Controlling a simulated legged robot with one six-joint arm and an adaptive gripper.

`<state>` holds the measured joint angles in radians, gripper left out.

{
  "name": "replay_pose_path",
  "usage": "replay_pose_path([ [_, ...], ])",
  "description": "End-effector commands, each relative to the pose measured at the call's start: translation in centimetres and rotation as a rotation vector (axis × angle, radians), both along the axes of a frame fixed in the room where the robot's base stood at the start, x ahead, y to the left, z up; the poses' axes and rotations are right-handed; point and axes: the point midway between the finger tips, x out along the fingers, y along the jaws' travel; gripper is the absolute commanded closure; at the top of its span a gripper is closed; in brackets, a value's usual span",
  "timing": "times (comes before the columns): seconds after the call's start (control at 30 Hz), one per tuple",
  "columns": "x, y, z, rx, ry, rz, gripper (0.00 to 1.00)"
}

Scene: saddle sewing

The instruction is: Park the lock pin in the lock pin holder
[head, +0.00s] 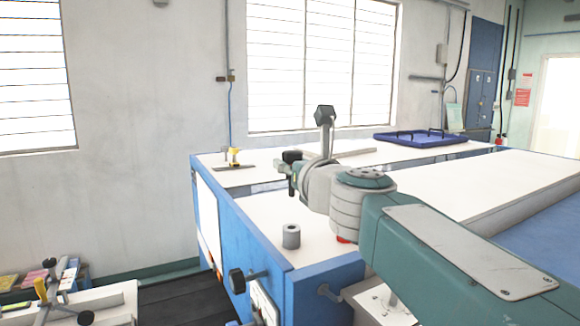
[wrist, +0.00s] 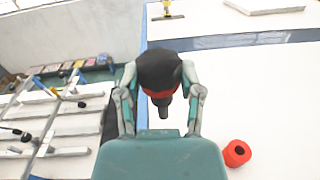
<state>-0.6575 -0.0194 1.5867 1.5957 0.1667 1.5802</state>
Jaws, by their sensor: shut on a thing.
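My gripper (wrist: 163,85) is shut on the lock pin (wrist: 158,68), which has a black knob, a red collar and a narrow grey shaft. The pin is held above the white worktop. In the head view my gripper (head: 290,168) is small and side-on, with the black knob (head: 291,156) at its end. A grey hollow cylinder (head: 291,237) stands upright on the worktop below and apart from it. A red cylinder with a dark hole (wrist: 236,153) shows at lower right in the wrist view. I cannot tell which cylinder is the lock pin holder.
The blue-sided bench (head: 247,253) has a white top with a gap across it. A yellow clamp-like part (head: 235,156) stands on the far section. A blue tray (head: 420,138) lies at the back right. A frame with handles (head: 55,293) stands at lower left.

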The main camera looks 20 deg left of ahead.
Motion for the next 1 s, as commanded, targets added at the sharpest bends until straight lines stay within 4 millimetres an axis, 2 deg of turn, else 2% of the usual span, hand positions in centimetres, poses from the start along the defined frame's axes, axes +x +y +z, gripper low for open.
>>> replay_pose_path([
  [0.27,0.0,0.7,-0.4,-0.005,0.001,0.0,1.0],
  [1.0,0.0,0.7,-4.8,-0.004,0.002,0.002,1.0],
])
